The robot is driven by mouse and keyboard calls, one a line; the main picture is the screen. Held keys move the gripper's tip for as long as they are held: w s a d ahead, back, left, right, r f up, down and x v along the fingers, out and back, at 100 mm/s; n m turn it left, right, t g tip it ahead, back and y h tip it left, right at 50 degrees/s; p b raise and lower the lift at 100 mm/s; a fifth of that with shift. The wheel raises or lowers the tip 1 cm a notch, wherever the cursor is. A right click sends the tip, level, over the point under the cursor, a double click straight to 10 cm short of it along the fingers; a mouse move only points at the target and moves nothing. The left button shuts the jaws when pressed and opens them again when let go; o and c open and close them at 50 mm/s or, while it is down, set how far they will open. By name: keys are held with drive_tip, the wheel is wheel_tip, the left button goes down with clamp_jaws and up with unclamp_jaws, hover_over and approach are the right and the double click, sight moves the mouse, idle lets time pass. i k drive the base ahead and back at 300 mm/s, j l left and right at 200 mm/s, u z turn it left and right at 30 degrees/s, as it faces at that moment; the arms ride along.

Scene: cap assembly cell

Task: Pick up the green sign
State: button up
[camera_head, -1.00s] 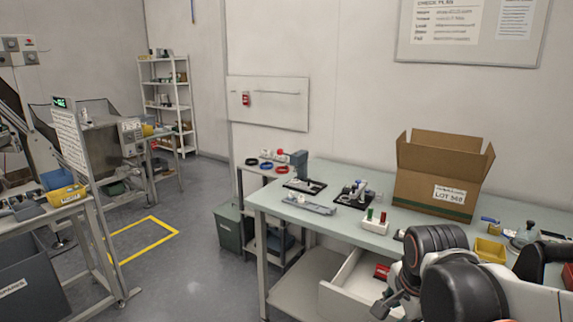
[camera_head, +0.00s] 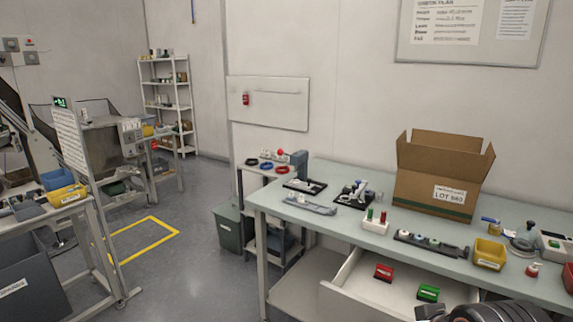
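A small green block-like sign (camera_head: 428,293) lies in the open white drawer (camera_head: 345,297) under the workbench, towards its right side. A similar red sign (camera_head: 384,272) lies in the same drawer, behind and to the left of the green one. My gripper (camera_head: 431,311) shows only in part at the bottom edge, just in front of and below the green sign in the picture. Its fingers are mostly cut off, so I cannot tell whether they are open or touching anything. The green sign is in plain view.
Above the drawer, the workbench (camera_head: 270,200) holds a cardboard box (camera_head: 437,178), a dark strip with several buttons (camera_head: 432,243), a yellow bin (camera_head: 489,254) and small fixtures. The bench top overhangs the back of the drawer.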

sight(427, 294)
drive_tip(key=z, duration=0.7)
drive_tip(key=i+j, duration=0.15)
drive_tip(key=j, duration=0.25)
drive_tip(key=i+j, duration=0.1)
drive_tip(key=j, duration=0.3)
drive_tip(key=i+j, duration=0.15)
drive_tip(key=j, duration=0.6)
drive_tip(key=k+j+u, duration=0.15)
drive_tip(key=j, duration=0.25)
drive_tip(key=j+z, duration=0.15)
